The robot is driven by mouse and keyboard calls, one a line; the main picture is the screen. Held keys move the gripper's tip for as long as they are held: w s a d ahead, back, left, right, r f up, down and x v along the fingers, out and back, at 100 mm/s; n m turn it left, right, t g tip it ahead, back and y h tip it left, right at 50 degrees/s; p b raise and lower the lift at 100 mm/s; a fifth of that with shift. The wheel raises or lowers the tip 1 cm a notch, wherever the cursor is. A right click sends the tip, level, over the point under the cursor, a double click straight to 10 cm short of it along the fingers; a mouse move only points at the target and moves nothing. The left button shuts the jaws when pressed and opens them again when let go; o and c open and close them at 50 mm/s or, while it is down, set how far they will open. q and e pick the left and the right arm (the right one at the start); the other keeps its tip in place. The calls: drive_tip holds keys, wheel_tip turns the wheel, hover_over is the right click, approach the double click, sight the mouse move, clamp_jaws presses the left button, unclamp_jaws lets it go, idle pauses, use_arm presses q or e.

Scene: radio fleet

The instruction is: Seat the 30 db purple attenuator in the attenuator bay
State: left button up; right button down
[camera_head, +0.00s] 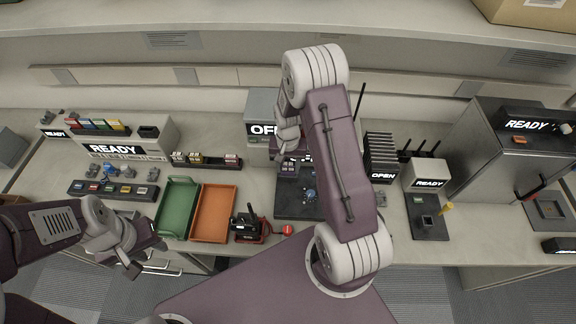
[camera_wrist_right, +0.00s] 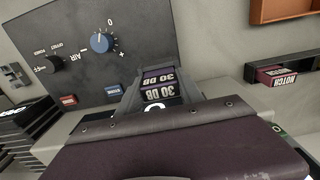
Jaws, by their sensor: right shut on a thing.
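The purple 30 dB attenuator (camera_wrist_right: 157,78), with white "30 DB" lettering, is between the fingers of my right gripper (camera_wrist_right: 155,92) in the right wrist view. My right gripper is shut on it, in front of a dark panel with knobs. My left gripper (camera_head: 146,257) is open and empty above the front edge at the left.
A green tray (camera_head: 176,180) and an orange tray (camera_head: 233,190) lie left of the dark knob panel (camera_head: 285,205). A dark device with a red knob (camera_head: 287,229) stands in front. A NOTCH block (camera_wrist_right: 275,76) sits in a rack to the right in the wrist view.

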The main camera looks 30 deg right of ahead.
sight(288, 164)
drive_tip(key=shift+f, duration=0.4)
drive_tip(key=c, duration=0.7)
unclamp_jaws()
drive_tip(key=shift+r, duration=0.1)
wheel_tip(288, 164, up, 9)
drive_tip(key=shift+b, duration=0.4)
